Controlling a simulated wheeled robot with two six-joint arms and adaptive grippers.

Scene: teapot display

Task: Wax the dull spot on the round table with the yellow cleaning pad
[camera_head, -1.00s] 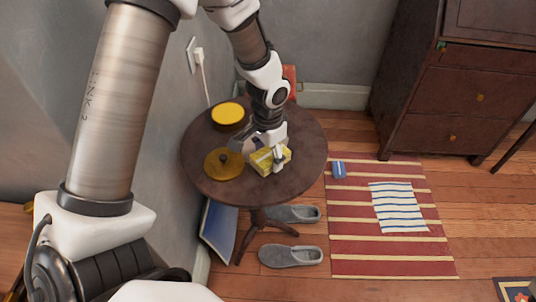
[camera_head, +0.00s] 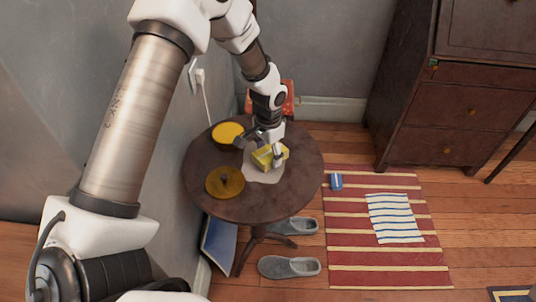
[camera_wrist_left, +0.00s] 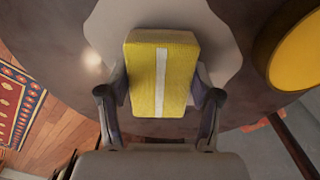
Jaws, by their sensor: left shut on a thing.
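The yellow cleaning pad (camera_head: 262,159), a yellow block with a white stripe, is held in my left gripper (camera_head: 276,158) over the round table (camera_head: 292,190). In the left wrist view the pad (camera_wrist_left: 145,75) sits between both fingers. A pale, irregular dull spot (camera_head: 262,176) shows on the dark tabletop under and around the pad. In the left wrist view the dull spot (camera_wrist_left: 215,45) spreads out beyond the pad, and the pad hides part of it. I cannot tell whether the pad touches the tabletop. My right gripper is not in view.
An open round tin with yellow contents (camera_head: 227,132) stands at the table's back left. A yellow-brown lid with a knob (camera_head: 225,182) lies at the front left. The wall is close on the left. Slippers (camera_head: 289,267) and a striped rug (camera_head: 350,230) are on the floor.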

